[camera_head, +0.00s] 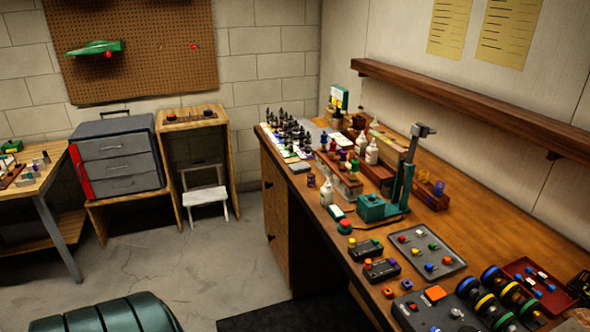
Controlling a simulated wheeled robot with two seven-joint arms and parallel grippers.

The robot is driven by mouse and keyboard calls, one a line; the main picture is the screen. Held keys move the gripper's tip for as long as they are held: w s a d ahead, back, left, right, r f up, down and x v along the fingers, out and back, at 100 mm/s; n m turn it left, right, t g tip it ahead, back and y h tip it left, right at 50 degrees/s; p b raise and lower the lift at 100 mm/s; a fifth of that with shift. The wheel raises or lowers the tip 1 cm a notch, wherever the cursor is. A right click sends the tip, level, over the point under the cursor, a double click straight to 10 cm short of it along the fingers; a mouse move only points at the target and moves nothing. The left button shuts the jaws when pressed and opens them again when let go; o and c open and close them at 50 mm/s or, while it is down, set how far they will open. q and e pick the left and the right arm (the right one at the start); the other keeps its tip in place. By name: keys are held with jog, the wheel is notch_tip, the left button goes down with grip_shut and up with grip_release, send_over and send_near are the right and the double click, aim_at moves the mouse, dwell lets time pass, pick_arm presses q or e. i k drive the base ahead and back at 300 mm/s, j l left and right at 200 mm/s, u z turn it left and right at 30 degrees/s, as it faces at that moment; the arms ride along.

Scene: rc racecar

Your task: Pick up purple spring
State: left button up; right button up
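A small purple piece (439,188), which may be the purple spring, stands at the right end of a wooden holder on the long workbench, behind the green press. An orange piece (424,177) stands just left of it. Another small dark purple item (311,180) is near the bench's front edge, left of a white bottle. At this size I cannot tell for sure which one is a spring. Neither of my grippers is in view, and nothing is seen touching these pieces.
A green press (371,208) with a tall column stands mid-bench. A grey tray (430,249) with coloured knobs, dark button boxes (382,269) and a red tray (538,287) crowd the near end. A wooden shelf (480,103) overhangs the back. Grey floor (190,265) is open to the left.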

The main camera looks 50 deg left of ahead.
aim_at(310, 182)
jog(key=i+j, duration=0.1)
jog(key=j, duration=0.9)
jog(key=i+j, duration=0.15)
jog(key=j, duration=0.35)
jog(key=i+j, duration=0.1)
jog(key=j, duration=0.45)
